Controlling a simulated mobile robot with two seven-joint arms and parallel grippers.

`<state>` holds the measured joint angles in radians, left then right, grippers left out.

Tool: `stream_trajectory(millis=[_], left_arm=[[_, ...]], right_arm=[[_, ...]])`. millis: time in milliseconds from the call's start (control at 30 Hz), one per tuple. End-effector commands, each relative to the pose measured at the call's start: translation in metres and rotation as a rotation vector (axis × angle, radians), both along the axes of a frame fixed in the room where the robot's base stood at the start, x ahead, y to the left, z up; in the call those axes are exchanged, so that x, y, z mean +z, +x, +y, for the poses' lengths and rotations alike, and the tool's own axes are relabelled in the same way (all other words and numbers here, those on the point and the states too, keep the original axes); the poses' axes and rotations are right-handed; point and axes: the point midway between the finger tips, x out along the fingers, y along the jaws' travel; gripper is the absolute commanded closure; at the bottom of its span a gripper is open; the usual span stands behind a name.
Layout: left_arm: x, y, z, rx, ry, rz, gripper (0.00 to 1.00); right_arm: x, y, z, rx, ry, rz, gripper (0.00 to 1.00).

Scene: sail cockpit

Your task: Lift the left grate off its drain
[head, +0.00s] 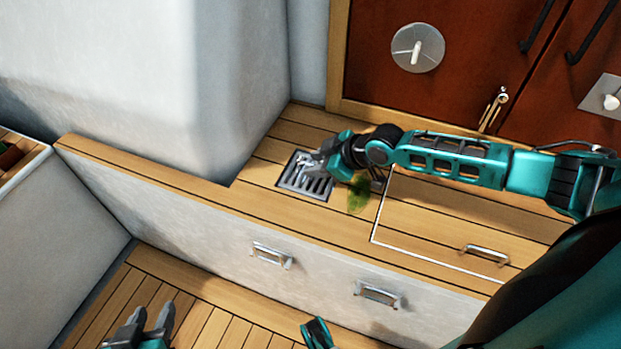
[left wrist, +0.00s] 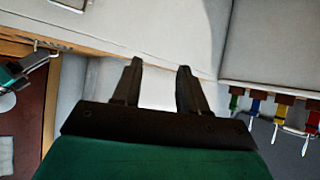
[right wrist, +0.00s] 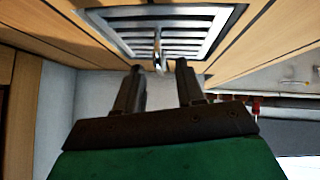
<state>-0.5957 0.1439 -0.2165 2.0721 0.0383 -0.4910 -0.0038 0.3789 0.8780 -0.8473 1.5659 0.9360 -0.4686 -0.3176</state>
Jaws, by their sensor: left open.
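A metal slatted grate (head: 305,180) sits in the wooden bench top beside the pale wall; it looks seated in its square opening. It also shows in the right wrist view (right wrist: 187,32), with a small upright metal pull (right wrist: 158,50) at its middle. My right gripper (head: 318,163) is over the grate and hides part of it in the head view. In the right wrist view its fingers (right wrist: 160,68) are apart, with the pull just beyond and between the tips. My left gripper (head: 152,318) is open and empty, low at the front left, away from the grate.
A green weedy clump (head: 358,193) lies right of the grate. A white-outlined hatch with a metal handle (head: 485,254) is further right. Red-brown doors (head: 470,60) stand behind. Drawer handles (head: 272,255) stick out of the bench front. Coloured-handled items (left wrist: 254,108) hang in the left wrist view.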

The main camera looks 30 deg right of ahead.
Motion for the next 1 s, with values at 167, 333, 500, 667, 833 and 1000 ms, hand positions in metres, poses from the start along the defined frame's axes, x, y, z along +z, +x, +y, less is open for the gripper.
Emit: stream_trajectory(millis=[167,333,500,667,833,1000], left_arm=[[0.0,0.002,-0.001,-0.003,-0.003,-0.001,0.57],[0.009,0.007,-0.003,-0.004,-0.007,-0.021,0.57],[0.009,0.007,-0.003,-0.004,-0.007,-0.022,0.57],[0.008,0.007,-0.003,-0.006,-0.006,-0.019,0.57],[0.006,0.006,-0.003,-0.006,-0.005,-0.015,0.57],[0.004,0.005,-0.002,-0.007,-0.002,-0.012,0.57]], right_arm=[[-0.009,0.008,0.005,0.001,-0.001,0.0,0.62],[-0.008,0.008,0.005,0.001,-0.001,0.0,0.62],[-0.008,0.008,0.005,0.001,-0.001,0.0,0.76],[-0.008,0.008,0.005,0.001,-0.001,0.0,0.92],[-0.008,0.008,0.005,0.001,-0.001,0.0,1.0],[-0.008,0.008,0.005,0.001,-0.001,0.0,1.0]])
